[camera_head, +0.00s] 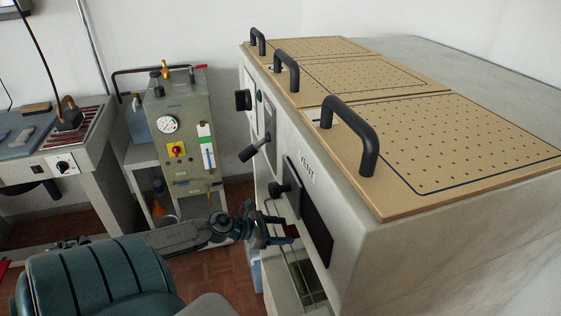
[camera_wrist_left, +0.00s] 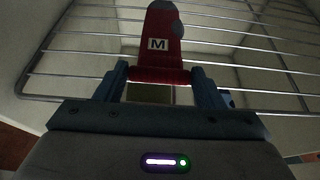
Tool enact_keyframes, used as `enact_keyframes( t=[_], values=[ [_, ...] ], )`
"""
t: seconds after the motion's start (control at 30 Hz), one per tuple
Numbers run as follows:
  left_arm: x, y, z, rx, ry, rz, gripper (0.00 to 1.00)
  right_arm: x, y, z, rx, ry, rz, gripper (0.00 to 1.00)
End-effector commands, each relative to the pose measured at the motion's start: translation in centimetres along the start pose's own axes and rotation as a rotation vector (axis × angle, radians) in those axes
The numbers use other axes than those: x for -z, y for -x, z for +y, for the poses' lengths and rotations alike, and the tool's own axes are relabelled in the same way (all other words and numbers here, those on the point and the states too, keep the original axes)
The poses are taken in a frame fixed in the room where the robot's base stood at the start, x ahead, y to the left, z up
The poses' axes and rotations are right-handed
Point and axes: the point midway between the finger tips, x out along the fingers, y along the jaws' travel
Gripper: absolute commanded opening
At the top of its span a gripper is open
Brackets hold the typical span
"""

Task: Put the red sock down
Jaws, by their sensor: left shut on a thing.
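The red sock (camera_wrist_left: 162,60) has a white tag with a black M and a grey patch. My left gripper (camera_wrist_left: 162,88) is shut on its near end, and the rest of it points away from me over a wire rack (camera_wrist_left: 90,56). I cannot tell whether the sock touches the wires. In the head view my left gripper (camera_head: 284,232) is beside the front of the big cabinet, below the VENT label. Only a small dark red bit of the sock (camera_head: 292,231) shows there. My right gripper is not in view.
The big cabinet (camera_head: 400,235) has perforated tan lids (camera_head: 450,145) with black handles. A knob and lever (camera_head: 252,148) stick out of its front. A boiler (camera_head: 185,120) with a gauge stands behind my arm. An iron (camera_head: 69,114) rests on the table at left.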

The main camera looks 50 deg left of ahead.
Motion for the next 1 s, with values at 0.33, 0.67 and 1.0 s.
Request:
enact_keyframes(
  t=[0.33, 0.67, 1.0],
  values=[
    [0.1, 0.0, 0.0, 0.0, 0.0, 0.0, 0.84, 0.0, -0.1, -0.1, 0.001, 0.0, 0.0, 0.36],
    [0.0, 0.9, 0.0, 0.001, -0.003, 0.001, 0.84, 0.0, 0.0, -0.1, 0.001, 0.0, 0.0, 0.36],
    [-0.3, 4.0, -0.1, 0.002, 0.002, 0.004, 0.84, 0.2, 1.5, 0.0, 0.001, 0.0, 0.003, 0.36]
  ],
)
